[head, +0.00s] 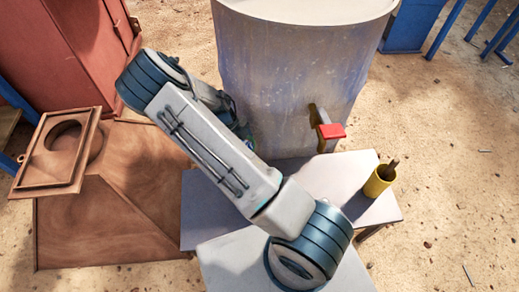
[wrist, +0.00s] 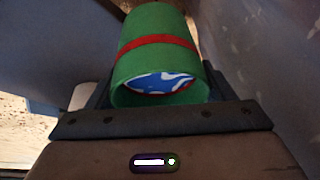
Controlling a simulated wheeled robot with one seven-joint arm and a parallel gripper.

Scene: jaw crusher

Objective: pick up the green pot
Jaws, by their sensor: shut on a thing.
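The green pot (wrist: 158,62) has a red band around it and a blue and white patterned surface inside its near rim. It fills the top middle of the wrist view. My gripper (wrist: 158,95) is shut on the pot, with a dark finger on each side of it. In the head view my arm covers most of the gripper and the pot, and only a sliver of green shows beside the arm. I cannot tell whether the pot touches the table.
A large grey tank (head: 290,75) with a red-handled tap (head: 331,131) stands just behind the table (head: 345,170). A yellow cup (head: 378,184) holding a brown stick stands at the table's right end. Rusty brown machinery (head: 100,225) lies to the left. Sandy ground is open at right.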

